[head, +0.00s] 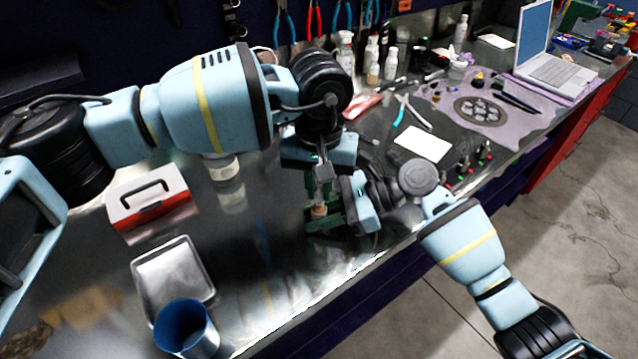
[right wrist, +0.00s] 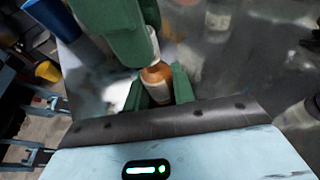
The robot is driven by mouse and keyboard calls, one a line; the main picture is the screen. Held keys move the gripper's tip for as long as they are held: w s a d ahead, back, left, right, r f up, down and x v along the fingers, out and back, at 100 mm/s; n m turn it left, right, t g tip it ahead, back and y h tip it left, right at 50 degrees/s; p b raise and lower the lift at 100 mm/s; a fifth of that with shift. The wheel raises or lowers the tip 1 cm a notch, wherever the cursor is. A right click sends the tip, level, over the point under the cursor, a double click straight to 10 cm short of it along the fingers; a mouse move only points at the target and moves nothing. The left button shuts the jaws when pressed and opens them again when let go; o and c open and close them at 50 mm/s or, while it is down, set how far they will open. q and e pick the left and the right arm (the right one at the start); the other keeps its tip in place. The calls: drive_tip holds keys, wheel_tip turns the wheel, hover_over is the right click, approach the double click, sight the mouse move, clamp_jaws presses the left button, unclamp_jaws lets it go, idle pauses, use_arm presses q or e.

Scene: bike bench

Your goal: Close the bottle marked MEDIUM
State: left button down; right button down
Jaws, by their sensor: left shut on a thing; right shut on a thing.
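A small bottle with an orange-brown body (right wrist: 156,76) and a pale label stands between the green fingers of my right gripper (right wrist: 158,92), which is shut on it. Its tan part (head: 320,211) shows in the head view just above the bench. The label is too small to read. My left gripper (head: 322,186) is directly above, pointing down. It is shut on a white piece, apparently the cap (right wrist: 153,46), at the bottle's top. Green fingers hide much of this piece, and I cannot tell whether it is seated. My right gripper (head: 325,221) comes in from the right.
A red-and-white toolbox (head: 150,203), a metal tray (head: 172,270) and a blue cup (head: 188,328) stand at left. Another bottle (head: 222,168) stands behind my left arm. Pliers (head: 408,112), a white card (head: 421,144) and a laptop (head: 552,70) lie to the right.

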use_arm(q)
drive_tip(key=m, duration=0.8)
drive_tip(key=shift+m, duration=0.4)
drive_tip(key=c, duration=1.4)
unclamp_jaws()
drive_tip(key=shift+r, duration=2.25)
drive_tip(key=shift+c, duration=0.3)
